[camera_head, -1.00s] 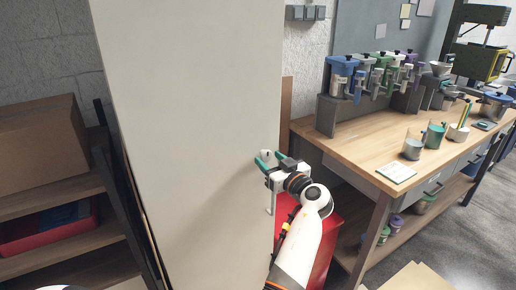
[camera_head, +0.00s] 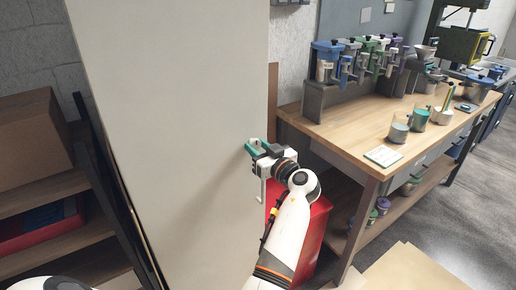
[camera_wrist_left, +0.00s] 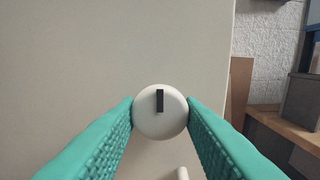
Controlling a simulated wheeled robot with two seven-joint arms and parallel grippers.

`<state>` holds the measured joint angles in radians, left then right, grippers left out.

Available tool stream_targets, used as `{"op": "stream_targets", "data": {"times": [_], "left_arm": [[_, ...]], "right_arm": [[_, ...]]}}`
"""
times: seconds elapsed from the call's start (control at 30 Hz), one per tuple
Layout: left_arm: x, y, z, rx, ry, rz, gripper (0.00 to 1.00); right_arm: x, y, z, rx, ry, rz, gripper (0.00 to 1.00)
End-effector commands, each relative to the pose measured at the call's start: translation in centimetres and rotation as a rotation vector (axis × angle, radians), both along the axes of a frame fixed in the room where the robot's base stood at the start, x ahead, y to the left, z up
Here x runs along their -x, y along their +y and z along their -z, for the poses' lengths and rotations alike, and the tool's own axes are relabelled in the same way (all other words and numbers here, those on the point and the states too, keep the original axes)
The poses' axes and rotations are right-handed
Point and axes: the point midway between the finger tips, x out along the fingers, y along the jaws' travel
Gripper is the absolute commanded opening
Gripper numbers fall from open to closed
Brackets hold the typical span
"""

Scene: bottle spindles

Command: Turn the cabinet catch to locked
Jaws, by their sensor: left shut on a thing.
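The cabinet catch is a round white knob (camera_wrist_left: 150,122) with a black bar mark on its face, standing upright in the left wrist view. It sits on the pale cabinet panel (camera_head: 170,110), near its right edge. My left gripper (camera_head: 257,149) has its teal fingers on both sides of the knob and is shut on it. In the head view the fingers and wrist mostly hide the knob. A white bar handle (camera_head: 262,190) hangs just below the gripper. My right gripper is not in view.
A wooden workbench (camera_head: 350,135) with cups and a rack of coloured dispensers stands to the right. Shelves with a cardboard box (camera_head: 30,140) stand at the left.

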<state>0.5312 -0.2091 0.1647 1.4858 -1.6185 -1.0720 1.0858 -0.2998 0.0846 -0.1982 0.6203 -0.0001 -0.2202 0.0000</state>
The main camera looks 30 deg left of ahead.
Motion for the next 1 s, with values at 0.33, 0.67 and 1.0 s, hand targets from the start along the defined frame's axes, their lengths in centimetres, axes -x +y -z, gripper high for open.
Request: {"op": "stream_targets", "data": {"times": [0.33, 0.67, 1.0], "left_arm": [[0.0, 0.1, 0.0, -0.068, 0.153, 0.0, 0.11], [0.1, 0.1, -0.2, -0.184, 0.434, -0.001, 0.11], [0.1, 0.2, -0.5, -0.31, 0.733, -0.002, 0.11]], "right_arm": [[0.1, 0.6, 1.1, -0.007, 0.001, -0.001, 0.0], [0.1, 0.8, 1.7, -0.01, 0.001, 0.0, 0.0], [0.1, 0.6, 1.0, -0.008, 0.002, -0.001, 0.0]]}}
